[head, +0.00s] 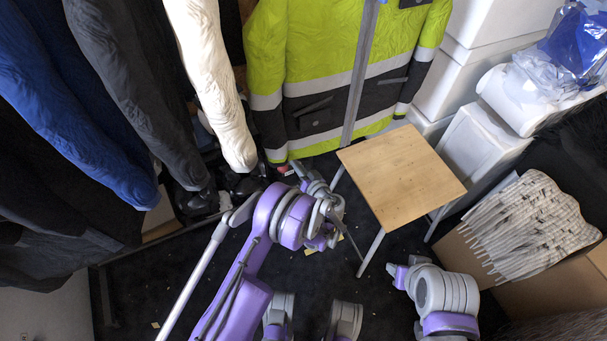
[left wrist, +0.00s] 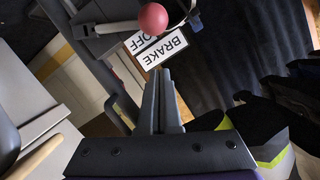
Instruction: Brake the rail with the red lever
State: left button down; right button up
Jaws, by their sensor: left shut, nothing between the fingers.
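In the left wrist view a red ball knob (left wrist: 152,18) sits on the end of a light metal lever bar (left wrist: 115,27). A white label (left wrist: 158,46) beside it reads BRAKE and OFF, upside down in this view. My left gripper (left wrist: 161,72) is shut and empty. Its fingertips point toward the label and knob and appear apart from the knob. In the head view my left gripper (head: 298,166) is small and partly hidden by its own wrist, near the floor below the yellow jacket. A small red spot (head: 283,169) shows beside it.
A wooden-topped stool (head: 402,176) stands right of my left arm. Dark, blue and white garments (head: 215,90) hang at left, and a yellow jacket (head: 320,60) hangs behind. White boxes (head: 485,150) and a cardboard box (head: 545,285) are at right. Dark floor lies between.

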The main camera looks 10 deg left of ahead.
pick_arm(q)
jog(key=shift+w+a+f+b, duration=0.15)
jog(key=shift+a+f+b, duration=0.1)
jog(key=shift+a+f, duration=0.6)
jog(key=shift+w+a+f+b, duration=0.1)
jog(key=shift+a+f+b, duration=0.15)
jog(key=shift+a+f, duration=0.6)
jog(key=shift+d+f, duration=0.25)
jog(key=shift+f, duration=0.05)
